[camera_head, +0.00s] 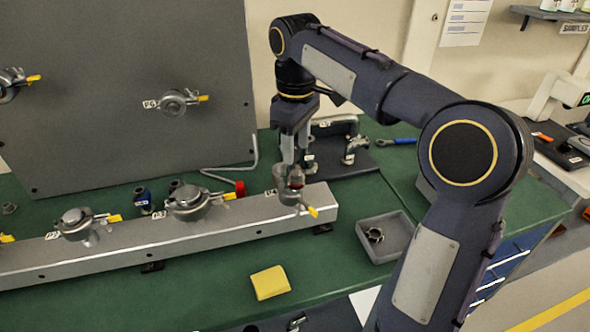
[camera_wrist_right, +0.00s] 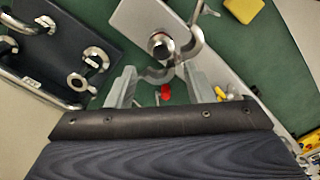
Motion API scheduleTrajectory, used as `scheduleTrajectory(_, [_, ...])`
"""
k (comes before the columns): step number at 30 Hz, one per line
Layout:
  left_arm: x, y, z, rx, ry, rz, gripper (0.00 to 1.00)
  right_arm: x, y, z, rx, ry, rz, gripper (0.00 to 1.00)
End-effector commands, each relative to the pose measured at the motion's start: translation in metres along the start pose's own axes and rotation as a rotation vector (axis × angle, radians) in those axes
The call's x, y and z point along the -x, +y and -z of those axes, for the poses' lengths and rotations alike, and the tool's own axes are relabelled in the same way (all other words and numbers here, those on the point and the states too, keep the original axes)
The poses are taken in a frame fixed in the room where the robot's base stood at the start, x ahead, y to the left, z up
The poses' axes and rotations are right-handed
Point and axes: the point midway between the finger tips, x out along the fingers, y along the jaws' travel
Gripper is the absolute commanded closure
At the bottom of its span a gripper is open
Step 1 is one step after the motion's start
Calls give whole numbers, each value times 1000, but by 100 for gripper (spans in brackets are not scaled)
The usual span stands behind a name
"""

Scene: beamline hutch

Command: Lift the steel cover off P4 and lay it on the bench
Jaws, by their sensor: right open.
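Port P4 (camera_head: 289,195) is at the right end of the grey rail. Its clamp, with a yellow lever, hangs at the front and looks swung open. In the right wrist view, a round steel top with a reddish edge (camera_wrist_right: 160,45) sits at P4 beside the curved clamp jaws (camera_wrist_right: 191,43); whether this top is the cover is hard to tell. My right gripper (camera_head: 293,167) points down over P4, its fingers partly hiding it. In the wrist view the gripper (camera_wrist_right: 160,80) is open, its fingers apart. My left gripper is not in view. The green bench (camera_head: 205,290) lies around the rail.
Clamped ports P3 (camera_head: 190,200) and P2 (camera_head: 76,222) share the rail. A grey tray (camera_head: 365,236) holding a metal ring stands to the right. A yellow block (camera_head: 270,282) lies in front. A dark plate (camera_head: 335,165) with steel fittings is behind.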

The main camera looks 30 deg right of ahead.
Motion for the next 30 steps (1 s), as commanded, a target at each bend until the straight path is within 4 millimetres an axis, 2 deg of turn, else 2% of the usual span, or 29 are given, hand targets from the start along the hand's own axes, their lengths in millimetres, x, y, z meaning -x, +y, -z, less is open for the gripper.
scheduleTrajectory(12, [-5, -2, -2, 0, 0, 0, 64, -56, -1, -1, -2, 0, 2, 53])
scheduleTrajectory(21, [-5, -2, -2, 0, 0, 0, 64, -61, -1, -1, -3, 2, 1, 53])
scheduleTrajectory(27, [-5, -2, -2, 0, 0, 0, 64, -61, -1, -1, -3, 2, 1, 79])
scheduleTrajectory(30, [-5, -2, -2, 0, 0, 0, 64, -61, -1, -1, -3, 2, 1, 88])
